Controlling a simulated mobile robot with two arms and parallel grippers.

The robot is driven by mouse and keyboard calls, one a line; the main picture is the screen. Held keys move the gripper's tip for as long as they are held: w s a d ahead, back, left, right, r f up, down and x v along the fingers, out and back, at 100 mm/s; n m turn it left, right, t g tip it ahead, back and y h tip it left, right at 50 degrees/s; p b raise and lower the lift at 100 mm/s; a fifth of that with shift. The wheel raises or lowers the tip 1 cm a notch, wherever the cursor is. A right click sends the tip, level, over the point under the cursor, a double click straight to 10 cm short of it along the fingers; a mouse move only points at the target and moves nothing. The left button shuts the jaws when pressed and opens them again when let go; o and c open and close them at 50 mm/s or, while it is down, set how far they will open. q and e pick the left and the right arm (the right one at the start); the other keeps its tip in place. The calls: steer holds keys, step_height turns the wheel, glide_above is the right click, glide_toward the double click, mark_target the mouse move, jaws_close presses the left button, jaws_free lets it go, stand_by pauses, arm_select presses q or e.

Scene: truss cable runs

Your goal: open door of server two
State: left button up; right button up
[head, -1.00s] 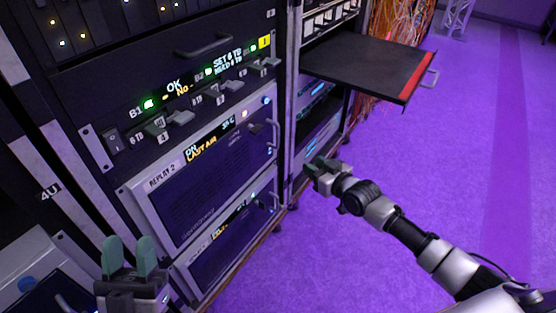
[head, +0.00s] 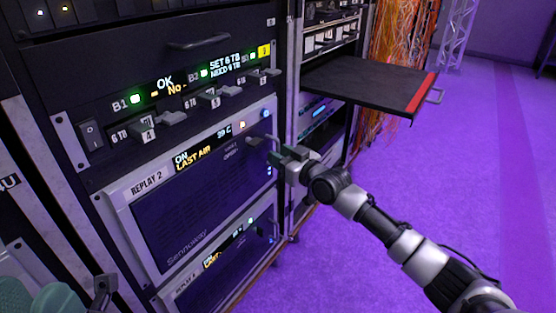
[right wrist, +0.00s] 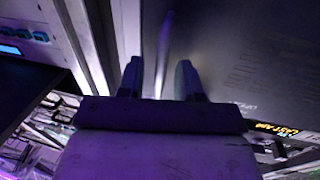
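The server marked REPLAY 2 (head: 185,205) sits in the rack with its dark, pale-framed front panel closed. Its display reads ON, LAST AIR, 39 C. A slim handle (head: 273,143) stands at the panel's right edge, partly hidden by my right gripper. My right gripper (head: 280,157) is at that handle; whether it touches is unclear. In the right wrist view its two fingers (right wrist: 160,82) stand apart beside a dark panel, with a pale strip between them and nothing clearly held.
Above is a unit with a rocker switch (head: 91,133) and several levers (head: 215,98). A similar server (head: 215,275) sits below. A black shelf with a red edge (head: 370,82) juts from the neighbouring rack, above my right arm. The purple floor (head: 470,180) at right is clear.

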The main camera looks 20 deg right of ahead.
steer(key=shift+w+a, duration=0.25)
steer(key=shift+w, duration=0.25)
jaws_close()
steer(key=shift+s+d+r+p, duration=0.1)
steer(key=shift+s+p, duration=0.15)
steer(key=shift+p, duration=0.2)
